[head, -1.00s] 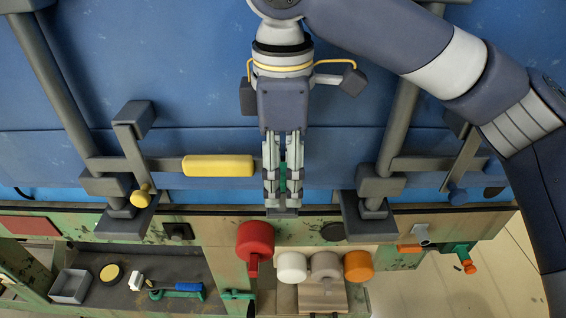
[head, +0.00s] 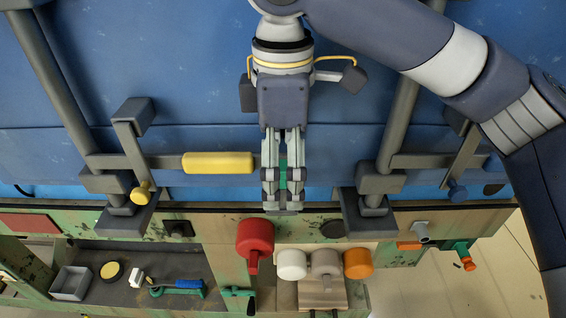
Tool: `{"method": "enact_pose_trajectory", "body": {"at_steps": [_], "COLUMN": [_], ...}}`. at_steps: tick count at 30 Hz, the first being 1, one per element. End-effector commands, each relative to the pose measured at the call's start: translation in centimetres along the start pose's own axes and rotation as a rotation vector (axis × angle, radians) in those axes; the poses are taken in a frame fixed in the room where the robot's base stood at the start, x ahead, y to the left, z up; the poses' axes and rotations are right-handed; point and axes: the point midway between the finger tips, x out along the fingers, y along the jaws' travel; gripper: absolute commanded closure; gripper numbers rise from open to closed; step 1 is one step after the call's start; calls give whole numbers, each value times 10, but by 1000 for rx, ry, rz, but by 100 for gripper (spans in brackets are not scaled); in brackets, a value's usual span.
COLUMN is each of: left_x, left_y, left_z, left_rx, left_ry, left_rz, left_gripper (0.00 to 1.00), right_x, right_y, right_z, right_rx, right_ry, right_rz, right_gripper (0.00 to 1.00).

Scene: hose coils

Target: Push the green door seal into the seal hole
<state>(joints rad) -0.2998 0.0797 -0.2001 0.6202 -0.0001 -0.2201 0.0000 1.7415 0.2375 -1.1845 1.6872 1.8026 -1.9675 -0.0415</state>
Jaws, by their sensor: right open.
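My right gripper (head: 283,207) reaches down from the top in front of the blue container doors, at the middle of the head view. Its fingers are open, with a narrow gap between them. A small green piece, probably the door seal (head: 283,172), shows in this gap, close behind or between the fingers. Most of it is hidden by the fingers, so I cannot tell whether they touch it. I cannot make out the seal hole; the gripper covers that part of the door. My left gripper is not in view.
A door handle with a yellow grip (head: 217,163) lies left of the gripper. Grey vertical lock bars (head: 398,115) stand on both sides. Below, a worn green bench holds a red knob (head: 255,238), white, grey and orange round pieces, and a grey tray (head: 71,284).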

Motion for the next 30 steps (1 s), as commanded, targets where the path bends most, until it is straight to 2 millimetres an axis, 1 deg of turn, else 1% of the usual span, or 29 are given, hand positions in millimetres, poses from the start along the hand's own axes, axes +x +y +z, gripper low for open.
{"method": "enact_pose_trajectory", "body": {"at_steps": [8, 30], "left_x": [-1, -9], "left_y": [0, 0], "left_z": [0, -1], "left_rx": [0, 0], "left_ry": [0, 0], "left_rz": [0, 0], "left_gripper": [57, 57], "right_x": [-2, -24], "right_y": [0, 0], "right_z": [0, 0], "right_rx": [-1, 0], "right_ry": [0, 0], "right_rz": [0, 0], "right_gripper": [0, 0]}}
